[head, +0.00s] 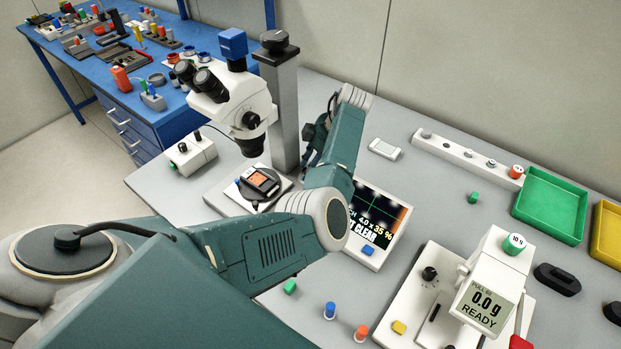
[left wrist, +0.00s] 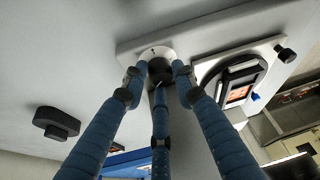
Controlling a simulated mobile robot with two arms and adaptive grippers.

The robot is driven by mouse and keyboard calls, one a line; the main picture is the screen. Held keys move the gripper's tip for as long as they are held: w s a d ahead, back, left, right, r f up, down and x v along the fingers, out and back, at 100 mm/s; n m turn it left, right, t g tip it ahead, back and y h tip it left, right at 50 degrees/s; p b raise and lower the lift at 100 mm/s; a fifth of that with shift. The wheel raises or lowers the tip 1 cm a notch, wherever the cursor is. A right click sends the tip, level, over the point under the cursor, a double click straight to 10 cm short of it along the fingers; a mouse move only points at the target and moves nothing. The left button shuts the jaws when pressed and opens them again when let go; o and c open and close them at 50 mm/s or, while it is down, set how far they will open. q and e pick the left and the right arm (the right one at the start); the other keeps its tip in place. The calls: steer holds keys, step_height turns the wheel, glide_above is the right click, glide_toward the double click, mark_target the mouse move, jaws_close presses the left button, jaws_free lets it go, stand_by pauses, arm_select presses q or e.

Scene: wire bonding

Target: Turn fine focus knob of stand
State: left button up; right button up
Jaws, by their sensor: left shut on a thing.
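The microscope (head: 228,98) is mounted on a stand with a grey column (head: 284,110). A small orange-topped device (head: 262,180) sits on the round stage of its white base; it also shows in the left wrist view (left wrist: 240,94). My left gripper (head: 312,134) is down beside the column on its right, mostly hidden by my own arm. In the left wrist view its blue fingers (left wrist: 160,78) close around a dark round knob (left wrist: 160,68) with a pale collar, at the stand's base. The knob is hidden in the head view. My right gripper is not in view.
A tilted screen (head: 382,218), partly behind my arm, reads "35 %" and "CLEAR". A pull tester (head: 487,290) reading "0.0 g READY" stands front right. Green (head: 550,205) and yellow (head: 607,232) trays lie at the right. A small white box (head: 190,153) stands left of the stand.

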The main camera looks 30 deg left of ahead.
arm_select(q)
steer(key=n+b, duration=0.2)
steer(key=n+g+b, duration=0.1)
steer(key=b, duration=0.2)
steer(key=shift+w+a+n+b, duration=0.1)
steer(key=shift+a+n+b, duration=0.25)
steer(key=shift+a+n, duration=0.05)
steer(key=shift+r+n+g+h+b, duration=0.15)
steer(key=shift+n+g+h+b, duration=0.3)
steer(key=shift+n+b, duration=0.5)
steer(key=shift+d, duration=0.1)
steer(key=o, duration=1.1)
steer(key=shift+s, duration=0.2)
steer(key=shift+w+d+r, duration=0.15)
steer(key=shift+w+r, duration=0.05)
steer(key=shift+r, duration=0.05)
steer(key=v, duration=1.1)
steer(key=shift+r, duration=0.2)
steer(key=shift+s, duration=0.1)
